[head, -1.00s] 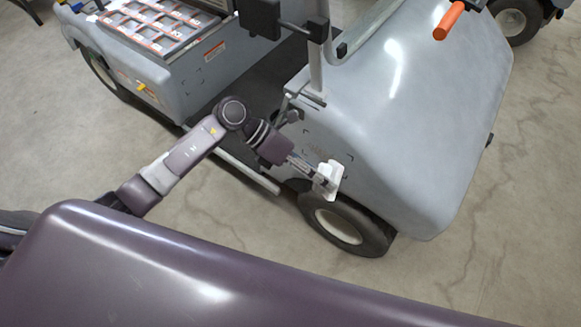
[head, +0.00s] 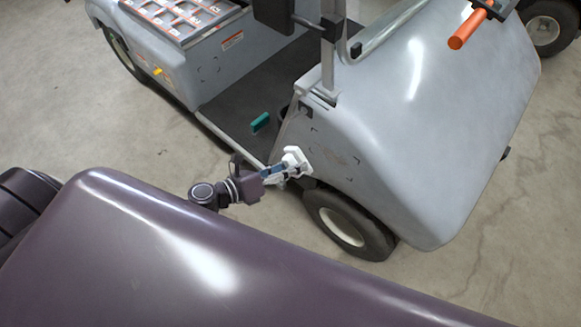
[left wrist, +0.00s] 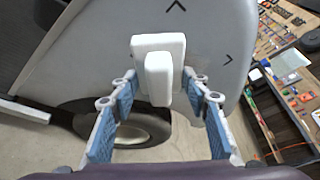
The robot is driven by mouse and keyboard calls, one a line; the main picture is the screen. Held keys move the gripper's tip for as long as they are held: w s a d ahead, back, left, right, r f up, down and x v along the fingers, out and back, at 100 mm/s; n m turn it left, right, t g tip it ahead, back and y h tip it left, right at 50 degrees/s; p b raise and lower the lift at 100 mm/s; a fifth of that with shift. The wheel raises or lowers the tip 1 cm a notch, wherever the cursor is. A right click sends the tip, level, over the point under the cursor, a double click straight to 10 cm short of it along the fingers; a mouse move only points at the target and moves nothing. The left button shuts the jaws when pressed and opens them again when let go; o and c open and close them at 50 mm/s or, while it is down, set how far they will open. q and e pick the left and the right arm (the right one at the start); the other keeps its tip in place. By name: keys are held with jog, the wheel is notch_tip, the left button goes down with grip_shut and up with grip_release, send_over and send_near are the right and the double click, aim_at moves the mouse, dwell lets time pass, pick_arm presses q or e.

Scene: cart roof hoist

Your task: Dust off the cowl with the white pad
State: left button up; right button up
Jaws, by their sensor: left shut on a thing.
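The white pad (head: 295,158) is a block with a handle, held at the left edge of the cart's grey cowl (head: 420,120). My left gripper (head: 276,172) is shut on the pad's handle. In the left wrist view the pad (left wrist: 172,44) is in front of the cowl (left wrist: 222,40), between my blue-lined fingers (left wrist: 158,90). I cannot tell whether the pad touches the surface. Dark corner marks and a faint smudged patch show on the cowl's side, right of the pad. My right gripper is not in view.
The front wheel (head: 346,226) is below the cowl. A green block (head: 260,122) lies on the cart's dark floor (head: 232,110). An orange-handled tool (head: 468,30) is on top of the cowl. A cluttered workbench (left wrist: 290,85) shows in the left wrist view.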

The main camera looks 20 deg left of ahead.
aim_at(303, 156)
pick_arm(q)
jog(key=w, duration=0.1)
jog(key=w+d, duration=0.1)
jog(key=w, duration=0.2)
jog(key=shift+d, duration=0.25)
jog(key=shift+w+d, duration=0.15)
jog(key=shift+w, duration=0.2)
jog(key=shift+w+d, duration=0.3)
jog(key=shift+w, duration=0.5)
dwell(0.4)
